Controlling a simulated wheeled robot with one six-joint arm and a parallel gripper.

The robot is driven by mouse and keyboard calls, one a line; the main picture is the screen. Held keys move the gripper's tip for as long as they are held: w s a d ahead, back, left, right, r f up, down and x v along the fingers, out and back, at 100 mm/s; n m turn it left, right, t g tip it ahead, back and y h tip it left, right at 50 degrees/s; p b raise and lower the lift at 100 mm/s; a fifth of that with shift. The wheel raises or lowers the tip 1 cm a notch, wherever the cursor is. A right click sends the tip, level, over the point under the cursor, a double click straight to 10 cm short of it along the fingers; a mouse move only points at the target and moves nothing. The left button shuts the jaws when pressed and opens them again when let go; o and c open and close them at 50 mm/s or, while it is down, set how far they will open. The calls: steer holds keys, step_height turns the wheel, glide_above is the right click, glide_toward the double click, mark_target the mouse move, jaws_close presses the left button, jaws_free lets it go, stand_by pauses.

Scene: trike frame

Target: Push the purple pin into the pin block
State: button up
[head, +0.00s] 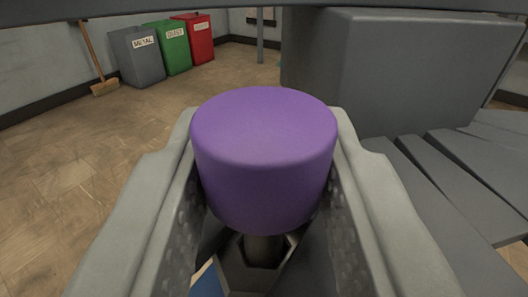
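The purple pin (263,160) stands upright in the middle of the head view, with a wide, smooth round head. My gripper (265,135) has one grey finger on each side of the head, and both textured pads appear to press against it. Below the head, a short metal shaft (264,249) runs down into a grey six-sided opening (250,280), which may be the pin block. The head and fingers hide most of this lower part, so the shaft's depth cannot be told.
A large grey box-shaped body (400,70) stands behind to the right, with grey slats (450,165) beside it. A small blue patch (207,283) shows below. Grey (137,57), green (167,48) and red (194,40) bins and a broom (95,62) stand far left. The left floor is clear.

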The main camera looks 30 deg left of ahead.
steer(key=shift+f, duration=0.75)
steer(key=o, duration=1.1)
steer(key=shift+o, duration=0.2)
steer(key=v, duration=1.7)
steer(key=shift+s, duration=0.2)
steer(key=shift+d, duration=0.15)
